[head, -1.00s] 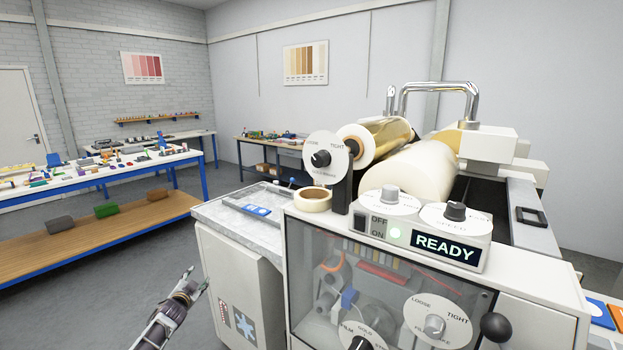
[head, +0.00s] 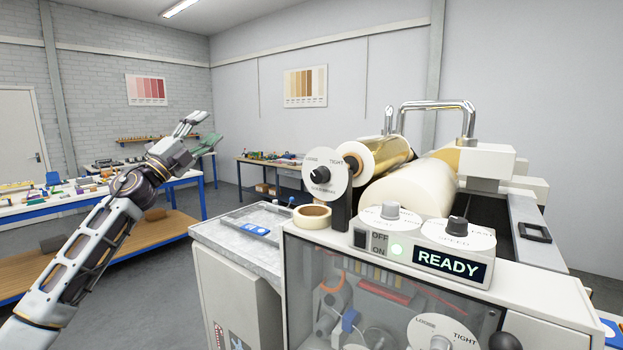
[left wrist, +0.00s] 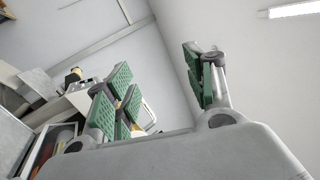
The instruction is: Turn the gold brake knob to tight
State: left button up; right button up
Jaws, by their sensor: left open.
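The gold brake knob (head: 320,174) is a black knob on a round white dial marked LOOSE and TIGHT. It stands on a black post beside the gold foil roll (head: 390,154) in the head view. I cannot tell exactly where its pointer is set. My left gripper (head: 199,132) is open and empty, raised in the air to the left of the dial and clearly apart from it. Its green-padded fingers (left wrist: 160,86) stand spread in the left wrist view, with nothing between them. My right gripper is not in view.
A metal-topped cabinet (head: 262,222) stands left of the dial. A tape roll (head: 312,216), a white roller (head: 410,190), other dials and a READY display (head: 450,265) are close by. A second LOOSE/TIGHT dial (head: 440,335) is lower on the front. The air between gripper and dial is clear.

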pick_arm(q)
jog(key=s+d+r+m+g+h, duration=0.4)
jog(key=s+d+m+g, duration=0.5)
jog(key=s+d+m, duration=0.3)
jog(key=s+d+f+n+g+y, duration=0.1)
jog(key=s+d+f+n+y, duration=0.2)
jog(key=s+d+f+y, duration=0.3)
notch_tip(320, 180, down, 5)
jog(key=shift+s+r+g, duration=0.1)
jog(key=shift+s+g, duration=0.2)
jog(key=shift+s, duration=0.15)
jog(key=shift+w+d, duration=0.1)
